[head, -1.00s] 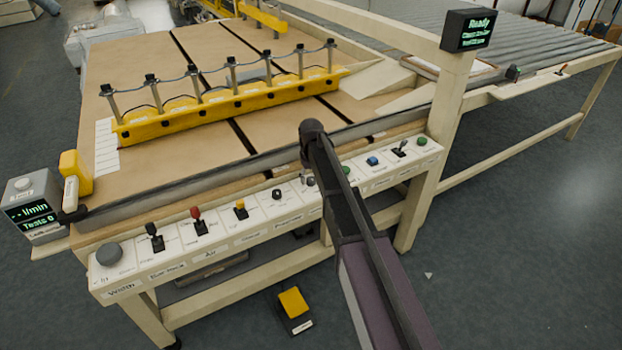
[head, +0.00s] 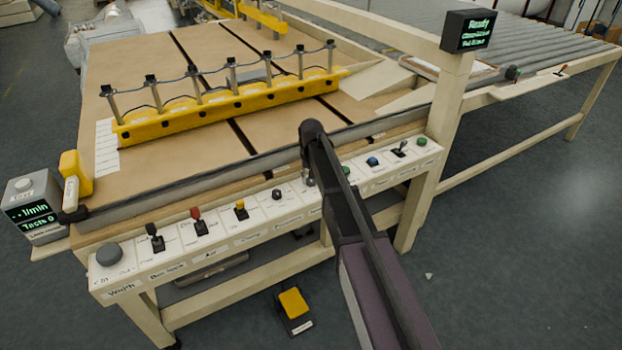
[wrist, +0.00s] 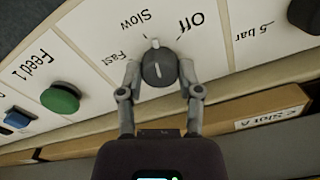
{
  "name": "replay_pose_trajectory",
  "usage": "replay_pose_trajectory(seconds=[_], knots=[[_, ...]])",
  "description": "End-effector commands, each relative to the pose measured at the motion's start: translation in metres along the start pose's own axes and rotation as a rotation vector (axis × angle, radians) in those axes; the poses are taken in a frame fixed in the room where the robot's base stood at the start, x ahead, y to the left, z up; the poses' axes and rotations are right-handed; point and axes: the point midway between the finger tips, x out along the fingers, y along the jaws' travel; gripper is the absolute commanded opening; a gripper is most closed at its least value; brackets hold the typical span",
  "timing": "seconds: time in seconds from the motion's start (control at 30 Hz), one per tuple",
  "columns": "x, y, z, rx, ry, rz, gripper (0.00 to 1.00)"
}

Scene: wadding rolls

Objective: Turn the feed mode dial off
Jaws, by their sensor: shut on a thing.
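The feed mode dial (wrist: 157,72) is a dark grey round knob on the white control strip, in the middle of the wrist view. The labels Fast, Slow and Off are printed around it. Its white mark appears to line up roughly with Slow, and Off is to the right. My gripper (wrist: 160,72) has one finger on each side of the dial and is shut on it. In the head view my arm hides the dial and most of the gripper.
A green button (wrist: 60,97) marked Feed 1 and a blue button (wrist: 18,118) lie left of the dial. Other switches, such as the red-topped lever (head: 197,214), line the strip. A wooden rail (wrist: 270,108) runs below the strip.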

Motion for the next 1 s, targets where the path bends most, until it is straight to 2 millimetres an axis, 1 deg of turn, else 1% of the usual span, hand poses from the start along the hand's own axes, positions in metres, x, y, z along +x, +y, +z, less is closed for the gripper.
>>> replay_pose_trajectory(seconds=[0.6, 0.8, 1.0], knots=[[0.0006, 0.0001, 0.002, 0.564, -0.004, 0.001, 0.0], [0.0007, 0.0002, 0.0021, 0.693, -0.004, 0.002, 0.0], [0.0007, 0.0002, 0.0023, 0.763, -0.004, 0.002, 0.0]])
